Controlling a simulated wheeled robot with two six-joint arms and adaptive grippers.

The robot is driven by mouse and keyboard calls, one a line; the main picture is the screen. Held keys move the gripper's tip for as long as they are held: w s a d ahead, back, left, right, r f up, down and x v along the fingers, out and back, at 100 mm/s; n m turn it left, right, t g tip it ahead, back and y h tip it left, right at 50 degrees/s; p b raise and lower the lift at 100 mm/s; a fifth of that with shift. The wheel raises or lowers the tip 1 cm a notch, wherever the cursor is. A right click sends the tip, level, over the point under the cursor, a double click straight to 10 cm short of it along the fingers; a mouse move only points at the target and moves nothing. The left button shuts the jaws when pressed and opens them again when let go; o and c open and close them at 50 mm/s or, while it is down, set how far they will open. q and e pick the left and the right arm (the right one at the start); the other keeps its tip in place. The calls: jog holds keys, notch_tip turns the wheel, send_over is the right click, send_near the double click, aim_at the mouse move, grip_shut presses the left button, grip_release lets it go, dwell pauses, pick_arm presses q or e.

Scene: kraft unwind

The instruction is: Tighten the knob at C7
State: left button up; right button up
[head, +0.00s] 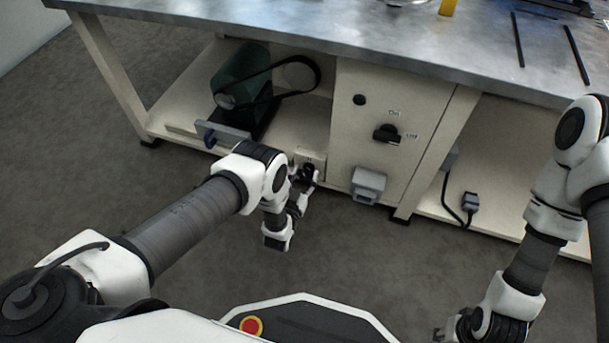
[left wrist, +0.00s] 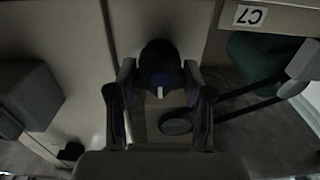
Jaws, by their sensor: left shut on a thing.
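The knob (left wrist: 160,57) is black with a blue centre and a white mark. In the left wrist view it sits between the two fingers of my left gripper (left wrist: 159,90), which is shut on it. In the head view my left gripper (head: 305,173) is low at the front of the bench, by the lower shelf edge, and hides most of the knob. My right gripper (head: 455,329) is at the bottom edge, partly cut off, away from the bench; its fingers are unclear.
A green motor (head: 239,82) with a black belt (head: 315,73) stands on the lower shelf. A cabinet panel to the right has a black rotary switch (head: 386,134) and a grey box (head: 368,184). A plug (head: 470,201) lies further right. The floor in front is clear.

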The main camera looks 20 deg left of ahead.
pick_arm(q)
jog(key=shift+s+f, duration=0.15)
jog(key=shift+f, duration=0.05)
jog(key=o, duration=1.1)
jog(key=shift+o, duration=0.3)
jog(key=shift+r, duration=0.15)
jog(key=s, duration=1.2)
jog(key=shift+a, duration=0.2)
